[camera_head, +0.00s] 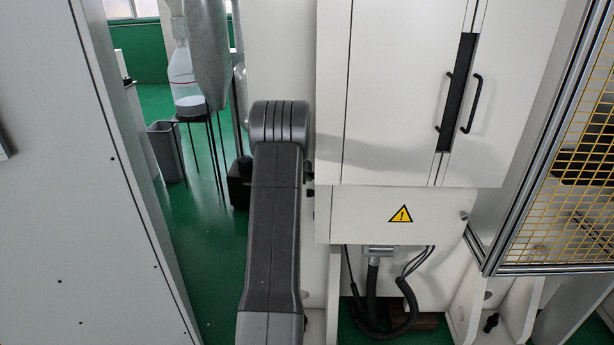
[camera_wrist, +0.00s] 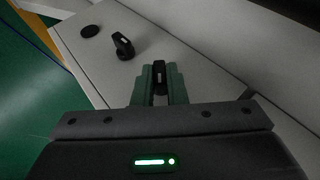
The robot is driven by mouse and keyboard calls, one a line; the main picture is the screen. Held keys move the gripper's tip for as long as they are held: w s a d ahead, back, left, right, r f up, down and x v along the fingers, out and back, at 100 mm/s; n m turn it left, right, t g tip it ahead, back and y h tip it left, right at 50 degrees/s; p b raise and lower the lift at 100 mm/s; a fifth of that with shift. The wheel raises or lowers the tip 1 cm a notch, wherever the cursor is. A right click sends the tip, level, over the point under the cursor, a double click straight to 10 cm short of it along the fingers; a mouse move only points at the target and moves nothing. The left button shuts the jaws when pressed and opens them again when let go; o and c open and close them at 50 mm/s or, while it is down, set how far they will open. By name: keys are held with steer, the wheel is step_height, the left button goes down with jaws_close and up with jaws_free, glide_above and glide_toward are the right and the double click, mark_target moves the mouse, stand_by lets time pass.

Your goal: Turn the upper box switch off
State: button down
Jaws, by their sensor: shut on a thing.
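In the wrist view my gripper (camera_wrist: 159,76) has its two green fingers closed on a black rotary switch knob (camera_wrist: 160,78) on a light grey panel (camera_wrist: 190,45). The knob stands between the fingertips with a pale mark on it. A second black switch knob (camera_wrist: 123,46) with a pale mark sits on the same panel, up and to the left, apart from the fingers. I cannot tell from these views which is the upper box switch. In the head view my dark arm covers the area and my gripper is hidden.
A flat black disc (camera_wrist: 90,31) is on the panel beyond the second knob. In the head view a white cabinet (camera_head: 405,100) with black handles stands right of my arm, above a warning sign (camera_head: 401,214). A yellow mesh guard (camera_head: 590,150) is further right. Green floor shows at left.

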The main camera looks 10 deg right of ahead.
steer(key=g, duration=0.2)
steer(key=g+y, duration=0.1)
steer(key=shift+w+d+r+n, duration=0.1)
steer(key=shift+w+n, duration=0.15)
steer(key=shift+n, duration=0.15)
steer(key=shift+w+n+g+y, duration=0.15)
steer(key=shift+n+g+y, duration=0.25)
steer(key=shift+g, duration=1.2)
steer(key=shift+r+g, duration=0.1)
steer(key=shift+g, duration=0.4)
steer(key=c, duration=1.5)
jaws_free()
steer(key=shift+d, duration=0.1)
steer(key=shift+o, duration=0.2)
